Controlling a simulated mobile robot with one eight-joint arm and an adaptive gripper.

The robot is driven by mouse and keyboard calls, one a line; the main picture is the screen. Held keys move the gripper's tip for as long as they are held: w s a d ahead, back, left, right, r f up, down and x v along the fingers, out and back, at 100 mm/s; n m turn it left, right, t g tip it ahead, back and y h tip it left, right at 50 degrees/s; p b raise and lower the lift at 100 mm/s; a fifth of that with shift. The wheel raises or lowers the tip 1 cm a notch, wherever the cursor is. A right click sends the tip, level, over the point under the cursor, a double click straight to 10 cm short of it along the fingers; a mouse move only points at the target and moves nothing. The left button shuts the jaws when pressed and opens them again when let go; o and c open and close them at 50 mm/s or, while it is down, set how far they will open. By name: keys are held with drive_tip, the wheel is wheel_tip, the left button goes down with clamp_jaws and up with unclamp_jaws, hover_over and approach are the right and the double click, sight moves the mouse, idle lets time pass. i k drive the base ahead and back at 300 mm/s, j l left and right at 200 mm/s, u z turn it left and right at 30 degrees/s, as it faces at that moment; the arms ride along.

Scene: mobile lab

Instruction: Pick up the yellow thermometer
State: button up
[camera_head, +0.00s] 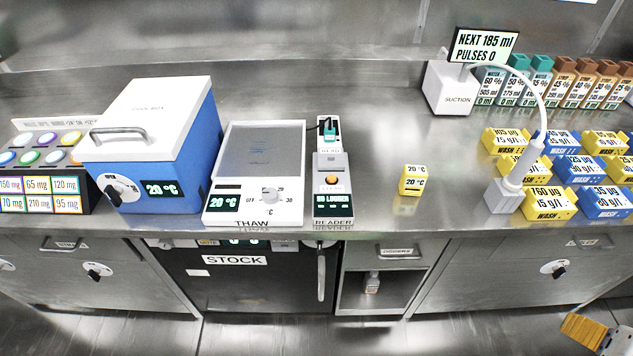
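The yellow thermometer (411,180) is a small upright yellow block on the steel counter, right of the reader and near the counter's front edge. Its white labels read 20 °C. Nothing touches it. What looks like part of my gripper (588,334) shows at the bottom right corner, a ribbed tan piece beside a grey-white one. It is low in front of the counter and well apart from the thermometer. The rest is cut off by the frame, so its opening is hidden.
Left of the thermometer stand the reader (333,205), the thaw plate (238,212) and a blue cool box (188,168). To the right are a suction unit (449,92) with a curved hose, and yellow and blue wash blocks (549,205). Counter around the thermometer is clear.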

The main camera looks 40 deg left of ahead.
sight(413, 178)
drive_tip(key=u, duration=1.05)
drive_tip(key=i+l+u, duration=0.45)
drive_tip(key=l+u, duration=0.25)
drive_tip(key=i+l+u, duration=0.15)
drive_tip(key=l+u, duration=0.2)
drive_tip(key=i+l+u, duration=0.1)
drive_tip(key=l+u, duration=0.25)
